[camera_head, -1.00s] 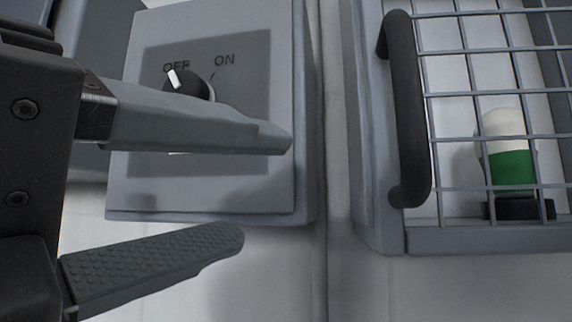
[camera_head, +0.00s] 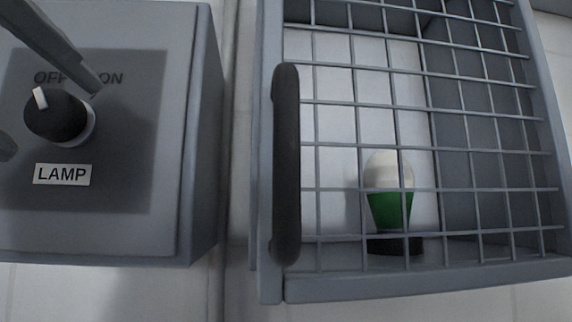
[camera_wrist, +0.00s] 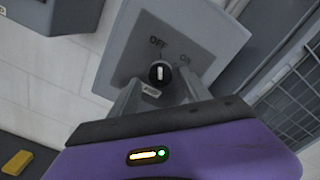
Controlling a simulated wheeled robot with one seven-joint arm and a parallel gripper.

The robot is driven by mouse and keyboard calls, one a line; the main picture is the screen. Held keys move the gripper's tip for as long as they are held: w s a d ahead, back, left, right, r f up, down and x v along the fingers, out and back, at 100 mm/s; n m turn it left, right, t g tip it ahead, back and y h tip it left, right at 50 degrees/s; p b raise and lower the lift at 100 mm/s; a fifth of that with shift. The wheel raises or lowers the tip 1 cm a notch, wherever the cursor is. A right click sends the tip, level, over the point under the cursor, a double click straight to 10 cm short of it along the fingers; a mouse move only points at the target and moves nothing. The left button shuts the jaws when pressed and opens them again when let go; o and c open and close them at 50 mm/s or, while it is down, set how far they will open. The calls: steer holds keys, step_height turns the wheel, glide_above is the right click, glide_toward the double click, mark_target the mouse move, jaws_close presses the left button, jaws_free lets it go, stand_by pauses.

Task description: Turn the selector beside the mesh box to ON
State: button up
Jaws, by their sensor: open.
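The selector (camera_head: 56,116) is a black round knob with a white pointer mark on a grey switch box (camera_head: 172,150). Its pointer aims at OFF. A white LAMP label (camera_head: 62,174) sits under it. The mesh box (camera_head: 286,289) is to its right, with a green and white lamp (camera_head: 390,195) inside, which looks unlit. In the wrist view the selector (camera_wrist: 159,73) lies just beyond my open gripper (camera_wrist: 160,90), between the two fingertips. In the head view one finger passes above the knob and partly covers the lettering; whether the fingers touch the knob cannot be told.
The mesh box has a black vertical handle (camera_head: 286,165) on its left side, and its front is closed by wire mesh. A narrow gap separates it from the switch box. A yellow block (camera_wrist: 17,162) shows at the lower left in the wrist view.

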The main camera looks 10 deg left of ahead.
steer(key=shift+w+a, duration=0.15)
steer(key=shift+w, duration=0.5)
jaws_close()
